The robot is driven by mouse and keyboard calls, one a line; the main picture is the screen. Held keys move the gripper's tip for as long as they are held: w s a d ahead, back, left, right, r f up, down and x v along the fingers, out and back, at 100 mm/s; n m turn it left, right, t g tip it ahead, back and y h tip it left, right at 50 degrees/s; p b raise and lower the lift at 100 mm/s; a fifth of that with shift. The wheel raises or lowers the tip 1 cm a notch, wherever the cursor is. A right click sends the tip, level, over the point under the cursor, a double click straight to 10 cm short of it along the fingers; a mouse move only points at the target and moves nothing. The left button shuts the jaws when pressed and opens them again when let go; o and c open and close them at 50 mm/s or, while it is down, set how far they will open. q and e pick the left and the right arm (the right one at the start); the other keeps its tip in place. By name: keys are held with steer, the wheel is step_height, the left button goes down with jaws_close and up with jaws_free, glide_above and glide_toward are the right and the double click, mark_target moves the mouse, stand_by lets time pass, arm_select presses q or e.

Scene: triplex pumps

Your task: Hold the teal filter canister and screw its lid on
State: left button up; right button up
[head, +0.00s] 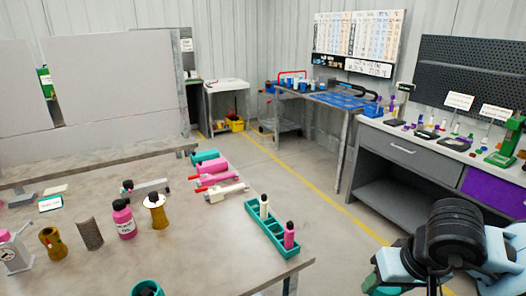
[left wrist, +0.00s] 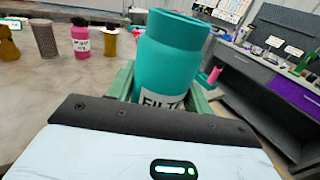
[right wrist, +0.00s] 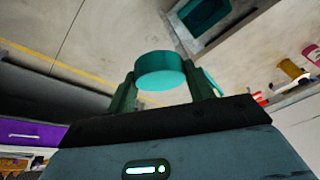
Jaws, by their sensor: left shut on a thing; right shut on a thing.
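The teal filter canister (left wrist: 170,62), with a white label, stands upright in the left wrist view. My left gripper (left wrist: 163,92) is shut around its body, one green finger on each side. A teal round part that looks like the canister's top (head: 147,288) shows at the bottom edge of the head view. The teal disc-shaped lid (right wrist: 160,70) is between the fingers of my right gripper (right wrist: 160,88), which is shut on it. In the head view my right gripper (head: 388,272) is at the lower right, apart from the canister; the lid is hard to make out there.
A teal tray (head: 262,232) with two small bottles stands at the table's right edge. A pink bottle (head: 124,220), a brass part (head: 155,212) and a mesh cylinder (head: 90,234) stand left of it. Open floor lies right of the table, before the grey bench (head: 420,155).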

arm_select(q)
steer(key=shift+s+d+r, duration=0.1)
steer(key=shift+d, duration=0.05)
steer(key=shift+d, duration=0.1)
stand_by(0.4)
steer(key=w+d+m+g+h, duration=0.2)
steer(key=w+d+m+h, duration=0.1)
steer(key=d, duration=0.4)
steer(key=w+d+r+m+g+h, duration=0.1)
steer(key=w+d+m+g+h, duration=0.1)
steer(key=d+m+h, duration=0.3)
steer(key=w+d+h, duration=0.1)
steer(key=d+h, duration=0.2)
steer(key=shift+d+h, duration=0.3)
arm_select(e)
steer(key=shift+a+r, duration=0.1)
